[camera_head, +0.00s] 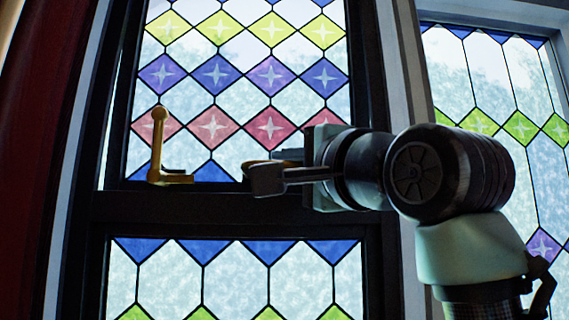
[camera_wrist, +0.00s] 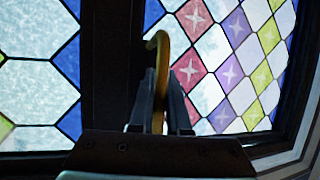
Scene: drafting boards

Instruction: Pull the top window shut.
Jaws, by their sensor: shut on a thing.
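The top window (camera_head: 210,95) is a dark-framed stained-glass sash with yellow, purple, blue and pink diamonds; its glass also shows in the wrist view (camera_wrist: 215,90). A pale strip shows at its left edge, between sash and outer frame. How far it stands open I cannot tell. A brass handle (camera_head: 157,150) stands free at its lower left. My gripper (camera_head: 262,178) is at the sash's lower right, shut on a second brass handle (camera_wrist: 162,55), whose hooked end rises above the fingers (camera_wrist: 160,105). My gripper mostly hides that handle in the head view.
A dark rail (camera_head: 150,212) separates the top window from a lower stained-glass window (camera_head: 235,275). Another tall window (camera_head: 480,85) stands to the right beyond a pale post (camera_head: 411,70). A dark red surface (camera_head: 40,130) is at far left.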

